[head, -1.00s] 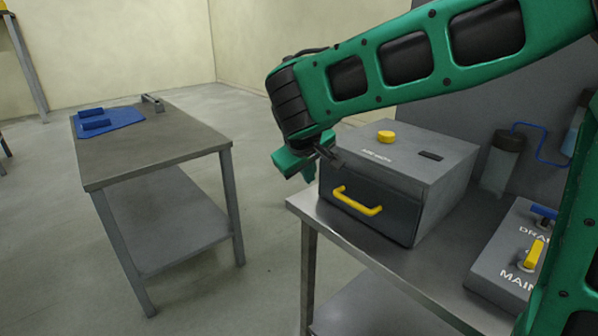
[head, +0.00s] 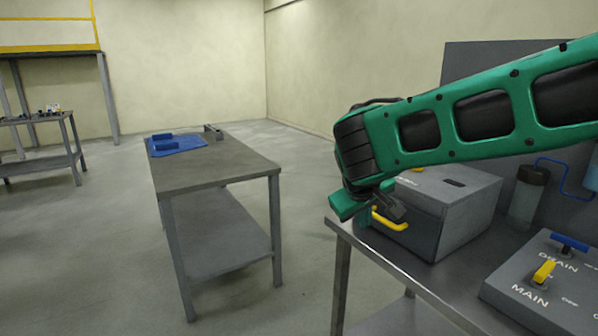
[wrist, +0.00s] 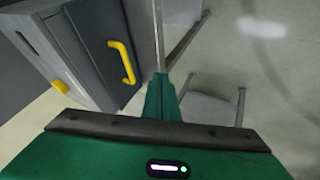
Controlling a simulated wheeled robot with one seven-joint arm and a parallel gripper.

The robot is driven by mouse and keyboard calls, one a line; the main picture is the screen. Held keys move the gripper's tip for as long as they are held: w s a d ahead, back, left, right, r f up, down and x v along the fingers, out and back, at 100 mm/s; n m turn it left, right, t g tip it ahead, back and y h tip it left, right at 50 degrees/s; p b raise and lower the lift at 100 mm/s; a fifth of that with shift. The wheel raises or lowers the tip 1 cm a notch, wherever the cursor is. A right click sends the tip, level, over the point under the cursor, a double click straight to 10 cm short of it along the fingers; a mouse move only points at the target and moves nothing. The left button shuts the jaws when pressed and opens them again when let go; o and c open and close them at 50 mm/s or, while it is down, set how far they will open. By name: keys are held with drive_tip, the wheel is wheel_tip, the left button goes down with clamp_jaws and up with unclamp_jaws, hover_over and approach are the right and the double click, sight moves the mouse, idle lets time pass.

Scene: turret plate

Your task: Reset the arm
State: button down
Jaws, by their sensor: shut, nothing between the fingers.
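My gripper (head: 368,214) hangs at the end of my green arm, in front of the grey box with the yellow drawer handle (head: 389,220). Its fingers are shut and hold nothing. In the head view it overlaps the box's front left side, so I cannot tell the exact gap. In the wrist view the shut green fingers (wrist: 162,98) point past the box (wrist: 90,45), and the yellow handle (wrist: 122,62) is to their left, apart from them.
The box stands on a metal bench (head: 400,286) beside a panel (head: 545,290) with a blue DRAIN and a yellow MAIN valve handle. A separate table (head: 215,168) at the left bears a blue mat (head: 178,145) with blue pieces. Open floor lies between the table and bench.

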drive_tip(key=s+d+f+m+g, duration=0.25)
drive_tip(key=s+d, duration=0.35)
drive_tip(key=d, duration=0.4)
drive_tip(key=s+d+f+m+g, duration=0.1)
drive_tip(key=s+d+m+g, duration=0.15)
drive_tip(key=s+d, duration=0.55)
drive_tip(key=s+d+m, duration=0.1)
drive_tip(key=s+d, duration=0.1)
drive_tip(key=s, duration=0.1)
drive_tip(key=s+d+f+m, duration=0.1)
drive_tip(key=s+d, duration=0.2)
drive_tip(key=s+d+f+m+y, duration=0.1)
drive_tip(key=s+d, duration=0.1)
drive_tip(key=s, duration=0.2)
drive_tip(key=shift+s+d+f+m+g, duration=0.1)
drive_tip(key=shift+d+f+m+g, duration=0.15)
drive_tip(key=shift+d+m+g, duration=0.15)
drive_tip(key=s+f+m+g+y, duration=0.1)
drive_tip(key=s+f+m, duration=0.1)
drive_tip(key=s, duration=0.7)
drive_tip(key=shift+y, duration=0.4)
drive_tip(key=shift+w+f, duration=0.3)
drive_tip(key=shift+w, duration=0.3)
